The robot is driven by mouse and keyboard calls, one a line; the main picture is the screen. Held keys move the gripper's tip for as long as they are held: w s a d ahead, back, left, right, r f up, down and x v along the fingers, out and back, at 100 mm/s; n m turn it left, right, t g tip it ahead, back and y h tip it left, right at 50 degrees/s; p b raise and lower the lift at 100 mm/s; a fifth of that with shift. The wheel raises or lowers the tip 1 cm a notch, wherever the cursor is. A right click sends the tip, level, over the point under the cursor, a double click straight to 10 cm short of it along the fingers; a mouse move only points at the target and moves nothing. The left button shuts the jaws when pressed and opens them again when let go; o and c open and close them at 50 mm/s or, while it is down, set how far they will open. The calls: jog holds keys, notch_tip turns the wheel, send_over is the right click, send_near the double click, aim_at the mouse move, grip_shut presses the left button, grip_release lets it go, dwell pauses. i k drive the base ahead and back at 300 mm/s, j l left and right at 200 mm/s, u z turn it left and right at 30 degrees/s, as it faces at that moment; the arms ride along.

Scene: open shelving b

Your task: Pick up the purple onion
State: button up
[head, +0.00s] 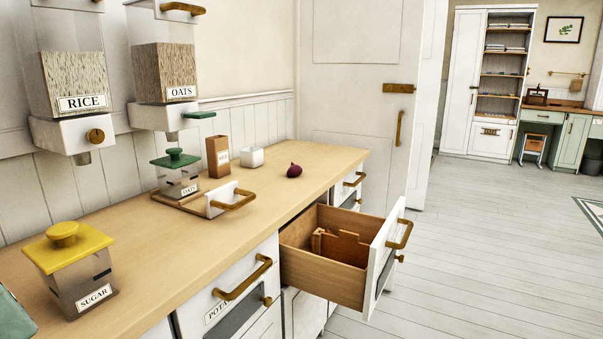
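The purple onion (294,171) is small, dark and round. It lies on the wooden countertop (250,205), towards its far end, with clear wood around it. My gripper is not in view in the head view.
A drawer (385,250) below the onion's stretch of counter stands pulled out. A white cup (252,157), a brown box (218,157) and an oats jar (177,175) stand left of the onion. A sugar jar (75,270) is nearer. The floor (480,240) to the right is open.

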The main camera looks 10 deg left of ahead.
aim_at(294, 171)
jog(key=i+l+z, duration=0.3)
jog(key=z, duration=0.15)
jog(key=i+l+z, duration=0.1)
jog(key=i+z, duration=0.35)
jog(key=i+l+z, duration=0.3)
jog(key=i, duration=0.4)
jog(key=i+z, duration=0.25)
jog(key=i, duration=0.45)
jog(key=i+u, duration=0.6)
jog(key=u, duration=0.25)
jog(key=i+l+u, duration=0.2)
jog(key=u, duration=0.2)
jog(key=i+l+u, duration=0.15)
jog(key=u, duration=0.25)
jog(key=i+l+u, duration=0.5)
jog(key=u, duration=0.3)
jog(key=i+l+u, duration=0.2)
jog(key=l, duration=0.2)
jog(key=l+u, duration=0.25)
jog(key=l, duration=0.2)
jog(key=i+j, duration=0.15)
jog(key=j, duration=0.15)
jog(key=i+j, duration=0.15)
jog(key=j, duration=0.2)
jog(key=i+j, duration=0.15)
jog(key=j, duration=0.15)
jog(key=i+j, duration=0.15)
jog(key=j, duration=0.15)
